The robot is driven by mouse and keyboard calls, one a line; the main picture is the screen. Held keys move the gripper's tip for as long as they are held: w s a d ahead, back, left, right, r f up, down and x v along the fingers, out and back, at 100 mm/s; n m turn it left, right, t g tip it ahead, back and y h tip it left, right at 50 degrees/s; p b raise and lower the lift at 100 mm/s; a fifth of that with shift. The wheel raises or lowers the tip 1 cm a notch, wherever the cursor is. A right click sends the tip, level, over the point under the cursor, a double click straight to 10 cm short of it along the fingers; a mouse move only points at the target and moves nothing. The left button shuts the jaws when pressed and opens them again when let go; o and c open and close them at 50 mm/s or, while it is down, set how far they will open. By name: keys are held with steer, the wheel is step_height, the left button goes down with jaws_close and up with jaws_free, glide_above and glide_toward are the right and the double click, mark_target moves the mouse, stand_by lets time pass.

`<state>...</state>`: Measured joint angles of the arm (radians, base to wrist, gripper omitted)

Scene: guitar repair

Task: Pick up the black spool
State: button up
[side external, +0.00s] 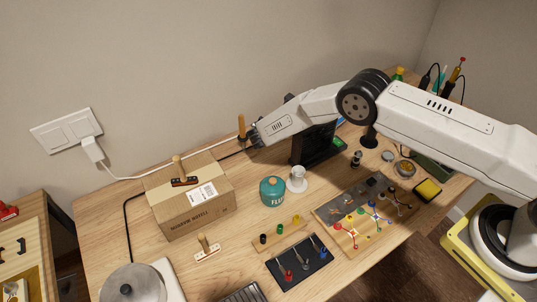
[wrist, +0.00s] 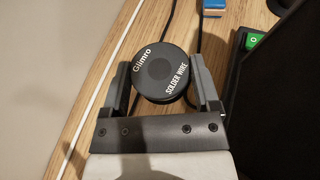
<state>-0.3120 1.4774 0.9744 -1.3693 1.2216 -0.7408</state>
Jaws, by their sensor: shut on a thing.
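The black spool (wrist: 160,73) is a round disc with white lettering that includes "SOLDER WIRE". In the wrist view it sits between the two fingers of my gripper (wrist: 164,84), which are shut on it. The spool's label face points toward the wrist camera. In the side view my gripper (side external: 249,139) is at the back of the bench, near the wall, and the spool cannot be made out there. I cannot tell whether the spool touches the bench or is clear of it.
A wooden handle (side external: 241,125) stands by my gripper. A cardboard box (side external: 190,203) is to the left, and a dark upright stand (side external: 312,146) is to the right. A teal can (side external: 272,191) and a white holder (side external: 297,178) stand in front. Cables run along the back.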

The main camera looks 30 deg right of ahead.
step_height(320, 180, up, 12)
steer(key=shift+r, duration=0.25)
stand_by(0.3)
stand_by(0.5)
